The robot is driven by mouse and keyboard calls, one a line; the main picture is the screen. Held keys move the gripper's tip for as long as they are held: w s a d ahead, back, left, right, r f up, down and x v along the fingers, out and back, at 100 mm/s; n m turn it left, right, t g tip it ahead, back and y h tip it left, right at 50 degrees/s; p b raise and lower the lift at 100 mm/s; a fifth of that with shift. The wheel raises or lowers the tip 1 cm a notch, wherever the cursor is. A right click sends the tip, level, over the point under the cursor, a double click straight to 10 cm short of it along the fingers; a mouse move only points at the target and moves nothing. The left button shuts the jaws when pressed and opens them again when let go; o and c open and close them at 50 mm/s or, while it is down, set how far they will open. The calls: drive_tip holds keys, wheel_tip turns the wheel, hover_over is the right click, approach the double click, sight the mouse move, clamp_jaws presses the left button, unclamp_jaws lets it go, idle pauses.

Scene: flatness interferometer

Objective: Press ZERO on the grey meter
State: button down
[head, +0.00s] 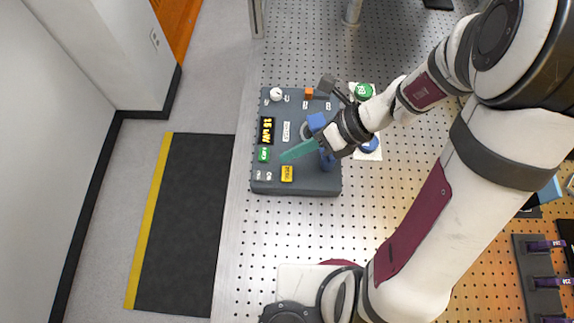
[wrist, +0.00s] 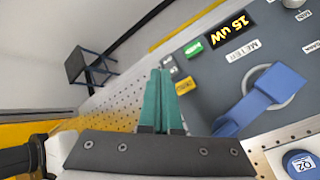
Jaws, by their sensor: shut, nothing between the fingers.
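The grey meter (head: 322,185) lies on the perforated bench in the head view, and its panel (wrist: 225,75) fills the right of the wrist view. Its yellow ZERO button (head: 287,173) is near the panel's front edge and also shows in the wrist view (wrist: 185,86). The meter's display (wrist: 233,32) reads about 15 uW. My gripper (head: 283,158) has teal fingers, shut together and empty. In the wrist view the fingertips (wrist: 161,72) appear just left of the yellow button. Contact with it cannot be told.
A green button (head: 264,154) sits beside the yellow one. A blue handle (wrist: 270,95) on a round dial stands on the panel near the fingers. A white knob (head: 276,94) and an orange block (head: 309,93) are at the far edge. Bench in front is clear.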

sight(283, 174)
wheel_tip(283, 174, down, 6)
drive_tip(key=shift+f, duration=0.25)
idle(2.0)
drive_tip(key=shift+f, duration=0.4)
drive_tip(key=shift+f, duration=0.75)
idle(0.6)
drive_tip(key=shift+r, duration=0.1)
idle(0.4)
drive_tip(key=shift+s+d+r, duration=0.1)
drive_tip(key=shift+s+r, duration=0.05)
drive_tip(key=shift+r, duration=0.55)
drive_tip(key=shift+r, duration=0.1)
drive_tip(key=shift+r, duration=2.45)
